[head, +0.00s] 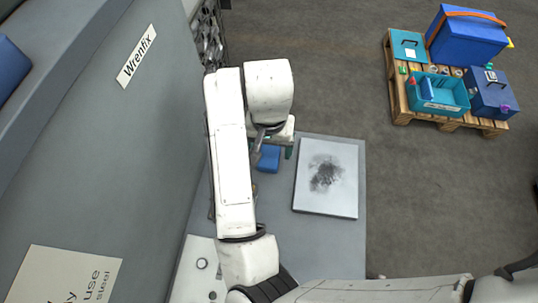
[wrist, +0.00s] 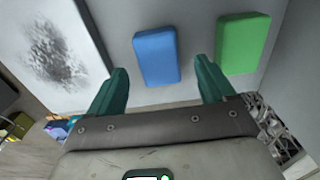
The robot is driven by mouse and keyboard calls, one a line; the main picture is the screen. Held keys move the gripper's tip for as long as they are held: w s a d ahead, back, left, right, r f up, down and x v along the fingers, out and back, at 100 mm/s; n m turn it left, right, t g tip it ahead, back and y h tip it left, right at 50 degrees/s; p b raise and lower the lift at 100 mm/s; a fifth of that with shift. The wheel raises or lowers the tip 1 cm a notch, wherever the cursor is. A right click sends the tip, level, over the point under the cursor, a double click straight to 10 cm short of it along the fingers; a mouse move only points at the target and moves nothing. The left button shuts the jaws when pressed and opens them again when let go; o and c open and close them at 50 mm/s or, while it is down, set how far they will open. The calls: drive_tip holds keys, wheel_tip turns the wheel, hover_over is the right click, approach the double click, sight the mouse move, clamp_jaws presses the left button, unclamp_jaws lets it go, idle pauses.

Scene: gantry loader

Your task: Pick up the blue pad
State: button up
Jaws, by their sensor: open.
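The blue pad (wrist: 157,56) lies flat on a grey surface in the wrist view, ahead of my gripper and between the lines of its two fingers. In the head view the blue pad (head: 268,158) shows partly, with my arm covering the area to its left. My gripper (wrist: 160,84) is open and empty, its dark green fingers apart. In the head view my gripper (head: 272,145) is mostly hidden under my wrist.
A green pad (wrist: 242,43) lies right of the blue one in the wrist view. A pale plate with a dark smudge (head: 327,178) lies on the grey table (head: 318,240). A large grey machine panel (head: 110,130) stands left. A pallet (head: 400,108) with blue boxes is far right.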

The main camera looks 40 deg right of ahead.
sight(269, 155)
drive_tip(key=shift+s+f, duration=0.1)
drive_tip(key=shift+f, duration=1.55)
drive_tip(key=c, duration=1.1)
